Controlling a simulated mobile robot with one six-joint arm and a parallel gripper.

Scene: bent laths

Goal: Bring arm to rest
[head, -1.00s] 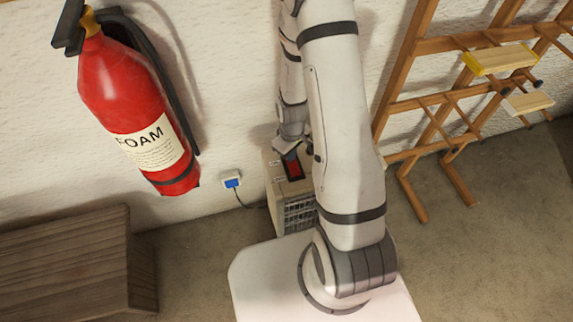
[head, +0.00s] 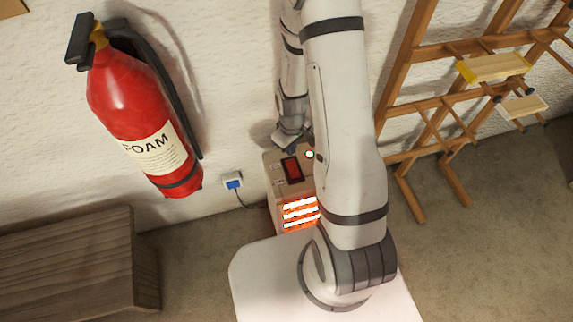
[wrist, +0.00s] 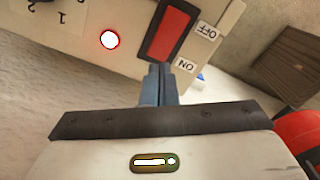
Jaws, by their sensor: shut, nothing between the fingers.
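My gripper (wrist: 158,84) is shut and empty in the wrist view, its blue-grey fingertips close to the red rocker switch (wrist: 169,35) on top of the heater. I cannot tell whether the fingertips touch the switch. A round lamp (wrist: 109,39) beside it is lit. In the head view the beige heater (head: 272,185) stands against the wall with its bars (head: 299,213) glowing orange-white. My arm hides part of it, and my wrist is just above its top.
A red foam extinguisher (head: 130,105) hangs on the wall at the left. A wooden chest (head: 65,260) stands below it. A plugged-in socket (head: 232,181) is left of the heater. A wooden rack with clamped blocks (head: 498,66) stands at the right. Bare floor lies in front of the rack.

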